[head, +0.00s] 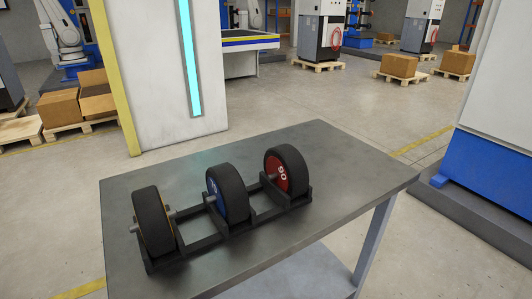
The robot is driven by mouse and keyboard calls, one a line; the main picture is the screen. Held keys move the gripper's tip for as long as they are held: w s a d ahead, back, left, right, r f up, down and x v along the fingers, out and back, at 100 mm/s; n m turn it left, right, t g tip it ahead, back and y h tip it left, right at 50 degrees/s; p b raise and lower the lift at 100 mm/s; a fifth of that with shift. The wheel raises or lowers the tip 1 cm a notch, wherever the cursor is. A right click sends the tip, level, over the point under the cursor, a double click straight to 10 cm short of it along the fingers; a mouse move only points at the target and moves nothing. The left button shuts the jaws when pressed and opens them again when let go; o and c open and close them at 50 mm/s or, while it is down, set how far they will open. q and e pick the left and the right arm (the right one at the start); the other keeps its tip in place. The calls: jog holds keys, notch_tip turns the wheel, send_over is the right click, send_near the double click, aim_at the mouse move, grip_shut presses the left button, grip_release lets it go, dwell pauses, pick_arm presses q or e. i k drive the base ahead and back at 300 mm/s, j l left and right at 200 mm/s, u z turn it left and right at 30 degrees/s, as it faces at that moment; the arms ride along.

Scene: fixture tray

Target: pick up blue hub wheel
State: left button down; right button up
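The blue hub wheel (229,194) has a black tyre and a blue hub face on its left side. It stands upright in the middle of a dark fixture tray (193,245) on the table. A yellow hub wheel (155,220) stands in the tray to its left, and a red hub wheel (287,171) to its right. A grey axle end sticks out from the left side of each wheel. Neither of my grippers shows in the head view.
The grey metal table (335,165) has free room behind the tray and to its right. A white column (165,70) with a cyan strip stands behind the table. A white and blue cabinet (495,120) stands at the right. Cardboard boxes (398,66) on pallets sit farther back.

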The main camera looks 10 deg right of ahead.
aim_at(226, 188)
jog(key=u, duration=4.3)
jog(key=k+j+z, duration=0.1)
jog(key=k+z, duration=0.25)
jog(key=k, duration=0.2)
jog(key=k+l+z, duration=0.1)
jog(key=k+z, duration=0.2)
jog(key=k, duration=0.25)
jog(key=k+l+z, duration=0.2)
jog(key=k+z, duration=0.15)
jog(key=k, duration=0.2)
jog(key=k+l+z, duration=0.35)
jog(key=k, duration=0.15)
jog(key=k+l+z, duration=0.3)
jog(key=k+l, duration=0.15)
